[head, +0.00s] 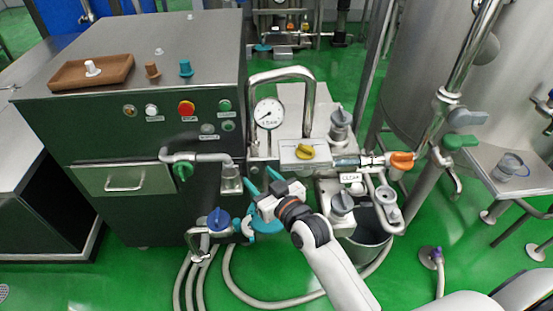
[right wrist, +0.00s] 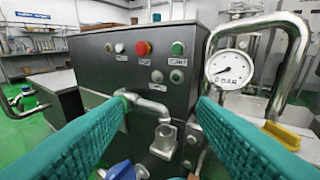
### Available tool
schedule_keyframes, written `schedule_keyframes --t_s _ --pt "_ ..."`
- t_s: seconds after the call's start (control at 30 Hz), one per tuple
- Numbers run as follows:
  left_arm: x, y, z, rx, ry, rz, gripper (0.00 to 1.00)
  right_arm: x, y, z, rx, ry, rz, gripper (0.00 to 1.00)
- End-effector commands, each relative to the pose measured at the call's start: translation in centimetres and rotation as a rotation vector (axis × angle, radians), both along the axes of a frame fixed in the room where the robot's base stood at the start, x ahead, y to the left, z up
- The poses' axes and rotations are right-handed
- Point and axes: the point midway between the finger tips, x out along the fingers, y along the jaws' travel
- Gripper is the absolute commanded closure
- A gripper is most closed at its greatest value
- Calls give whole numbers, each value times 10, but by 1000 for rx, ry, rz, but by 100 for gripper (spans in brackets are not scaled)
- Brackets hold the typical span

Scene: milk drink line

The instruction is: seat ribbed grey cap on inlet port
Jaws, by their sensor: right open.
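My right gripper (head: 262,178) is open, its teal fingers spread just right of a grey pipe outlet (head: 231,180). In the right wrist view (right wrist: 165,108) nothing is between the fingers, and the pipe outlet (right wrist: 164,140) shows beyond them. A small pale cap (head: 92,68) stands upright in a brown tray (head: 62,82) on the cabinet top, well away from the gripper. Its ribs are too small to tell, so I cannot be sure it is the ribbed grey cap. Which opening is the inlet port is also not clear. My left gripper is out of view.
A brown cap (head: 152,71) and a teal cap (head: 186,68) stand on the cabinet top (head: 130,40). A pressure gauge (head: 269,114), a bent steel pipe and a yellow-knobbed block (head: 300,165) crowd the gripper's right. A blue-knobbed valve (head: 218,220) and hoses lie below.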

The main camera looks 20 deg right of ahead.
Motion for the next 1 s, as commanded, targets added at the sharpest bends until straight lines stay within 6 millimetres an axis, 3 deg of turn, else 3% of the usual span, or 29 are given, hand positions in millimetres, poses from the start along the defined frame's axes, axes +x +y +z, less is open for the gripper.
schedule_keyframes --t_s 0.03,0.2,0.5,1.0 --pt "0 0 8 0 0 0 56 -5 0 13 1 -2 -9 48" --pt "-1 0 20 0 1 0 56 -21 -6 43 0 -1 -46 48" --pt "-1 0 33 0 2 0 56 -41 -17 79 -2 3 -107 48" --pt "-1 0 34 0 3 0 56 -46 -21 85 -3 6 -124 48"
